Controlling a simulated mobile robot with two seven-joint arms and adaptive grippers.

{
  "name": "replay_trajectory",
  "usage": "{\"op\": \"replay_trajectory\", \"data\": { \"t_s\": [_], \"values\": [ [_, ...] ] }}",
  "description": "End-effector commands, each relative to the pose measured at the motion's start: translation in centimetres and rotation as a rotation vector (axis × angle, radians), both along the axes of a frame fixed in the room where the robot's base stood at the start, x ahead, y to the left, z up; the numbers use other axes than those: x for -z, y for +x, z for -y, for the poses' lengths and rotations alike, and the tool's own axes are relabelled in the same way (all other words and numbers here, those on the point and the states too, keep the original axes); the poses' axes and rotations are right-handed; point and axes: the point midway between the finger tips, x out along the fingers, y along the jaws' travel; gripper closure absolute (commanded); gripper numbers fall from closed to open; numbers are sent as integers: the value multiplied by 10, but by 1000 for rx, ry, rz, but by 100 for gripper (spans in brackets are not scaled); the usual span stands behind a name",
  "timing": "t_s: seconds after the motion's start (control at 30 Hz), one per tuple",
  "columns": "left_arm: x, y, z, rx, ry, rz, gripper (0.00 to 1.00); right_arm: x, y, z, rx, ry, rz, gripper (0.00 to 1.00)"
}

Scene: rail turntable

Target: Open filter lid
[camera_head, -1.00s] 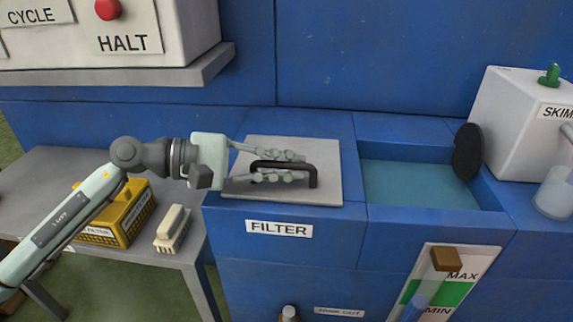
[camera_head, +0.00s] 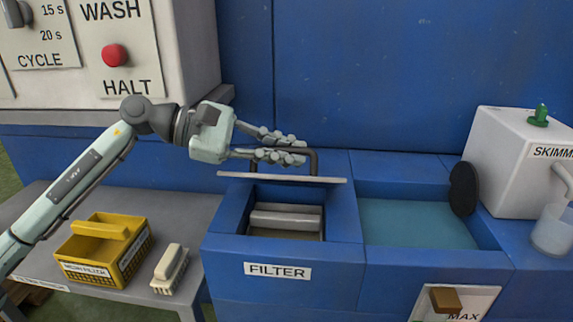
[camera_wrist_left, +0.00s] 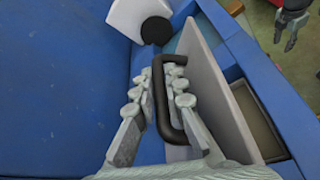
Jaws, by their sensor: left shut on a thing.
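The grey filter lid (camera_head: 230,175) is raised and seen nearly edge-on above the blue filter housing (camera_head: 330,258). Its black handle (camera_head: 314,162) stands up from the lid. My left gripper (camera_head: 300,152) is shut on this handle. In the left wrist view the fingers lie on both sides of the handle (camera_wrist_left: 160,105), and the flat lid (camera_wrist_left: 215,85) stands beside them. Under the lid the filter opening shows, with a pale block (camera_head: 285,219) inside. My right gripper (camera_wrist_left: 289,30) is at the top right of the left wrist view, empty, its fingers apart.
A water basin (camera_head: 415,222) with a dark round disc (camera_head: 463,189) lies right of the filter. A white skimmer box (camera_head: 512,160) stands beyond. On the grey side table (camera_head: 190,212) are a yellow filter basket (camera_head: 105,255) and a pale brush (camera_head: 170,270). A blue wall stands behind.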

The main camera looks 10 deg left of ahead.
Motion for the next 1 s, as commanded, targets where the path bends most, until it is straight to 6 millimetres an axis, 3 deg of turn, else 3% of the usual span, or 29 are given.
{"op": "replay_trajectory", "data": {
  "t_s": [0.6, 0.63, 0.7, 1.0],
  "values": [
    [-6, 9, -1, -6, 1, 5, 100, -9, 1, 1, 1, -5, 6, 60],
    [-6, 9, -1, -6, 1, 5, 88, -9, 1, 1, 2, -5, 6, 60],
    [-6, 9, -1, -5, 0, 5, 80, -9, 1, 1, 2, -5, 6, 60],
    [-6, 8, -2, -4, 0, 3, 80, -7, -2, 1, -1, -7, 0, 60]
  ]
}}
